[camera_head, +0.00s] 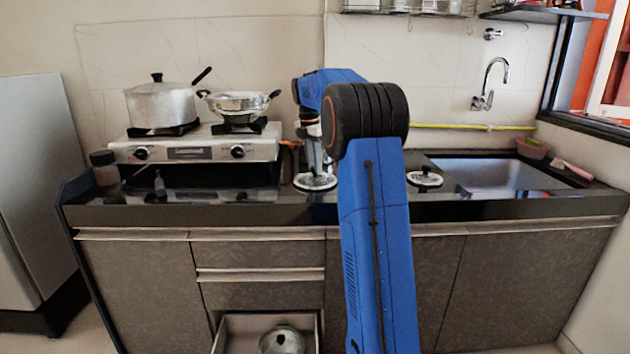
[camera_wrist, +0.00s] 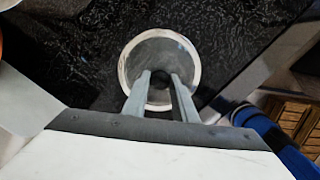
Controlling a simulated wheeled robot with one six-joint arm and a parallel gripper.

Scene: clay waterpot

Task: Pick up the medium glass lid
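A round glass lid (camera_head: 315,182) with a pale metal rim lies flat at the counter, left of my arm. It also shows in the wrist view (camera_wrist: 190,60), with a dark knob at its centre. My gripper (camera_head: 320,170) points down over this lid. In the wrist view, the two fingers of my gripper (camera_wrist: 161,77) stand on either side of the knob. I cannot tell whether they touch it. A smaller-looking lid (camera_head: 424,179) with a dark knob lies on the counter to the right of my arm.
A two-burner stove (camera_head: 195,145) with a lidded pot (camera_head: 160,106) and a pan (camera_head: 238,103) stands on the left. A sink (camera_head: 495,173) is on the right. An open drawer (camera_head: 233,325) below holds a metal lidded vessel (camera_head: 282,341). A dark jar (camera_head: 104,168) stands at the counter's left end.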

